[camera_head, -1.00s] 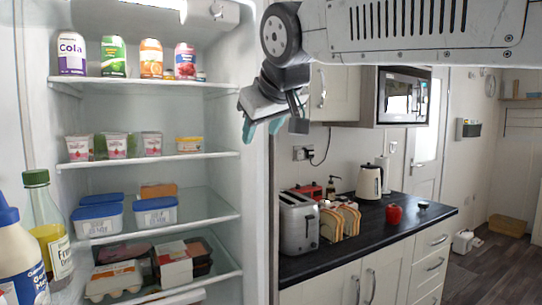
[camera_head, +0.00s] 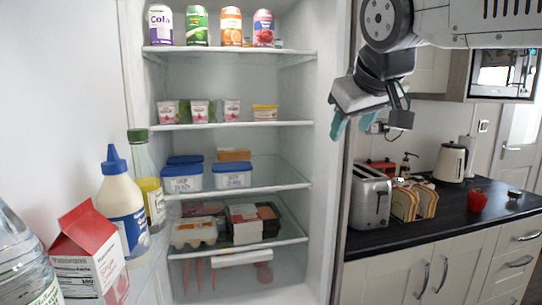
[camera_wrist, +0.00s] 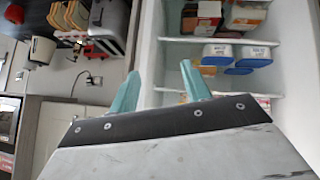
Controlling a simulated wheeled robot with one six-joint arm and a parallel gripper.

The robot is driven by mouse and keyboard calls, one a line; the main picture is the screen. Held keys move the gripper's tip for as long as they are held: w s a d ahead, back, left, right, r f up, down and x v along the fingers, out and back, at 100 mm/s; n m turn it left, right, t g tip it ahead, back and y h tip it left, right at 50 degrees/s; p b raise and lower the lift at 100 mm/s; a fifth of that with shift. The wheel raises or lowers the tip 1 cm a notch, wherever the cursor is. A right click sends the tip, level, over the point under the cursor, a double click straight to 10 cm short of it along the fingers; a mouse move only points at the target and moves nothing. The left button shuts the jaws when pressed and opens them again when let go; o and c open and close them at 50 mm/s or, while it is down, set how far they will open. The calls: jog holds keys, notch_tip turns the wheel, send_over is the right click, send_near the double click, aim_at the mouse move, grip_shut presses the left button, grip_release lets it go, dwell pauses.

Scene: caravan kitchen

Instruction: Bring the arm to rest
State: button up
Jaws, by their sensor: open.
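My gripper (camera_head: 352,124) hangs from my arm at the upper right of the head view, in front of the fridge's right edge. Its two teal fingers are apart, with nothing between them; the wrist view shows them too (camera_wrist: 158,92). It touches nothing that I can see. The open fridge (camera_head: 330,200) stands to its left in the head view, with cans, small pots, blue-lidded tubs and egg cartons on its shelves.
The dark worktop (camera_head: 440,228) at right holds a toaster (camera_head: 370,196), bread slices (camera_head: 405,203), a red apple (camera_head: 477,200) and a kettle (camera_head: 450,162). The fridge door at left holds a white bottle (camera_head: 124,215) and a red carton (camera_head: 88,255). A microwave (camera_head: 503,75) is at upper right.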

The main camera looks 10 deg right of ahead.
jog(key=s+f+m+g, duration=0.1)
jog(key=s+f+g, duration=0.2)
jog(key=s+f, duration=0.6)
jog(key=s+f+g+y, duration=0.1)
jog(key=s+f+g, duration=0.3)
jog(key=s+f, duration=0.6)
notch_tip(320, 180, down, 5)
jog(key=shift+s+a+f+m+y, duration=0.2)
jog(key=shift+a+m+y, duration=0.1)
jog(key=shift+m, duration=0.1)
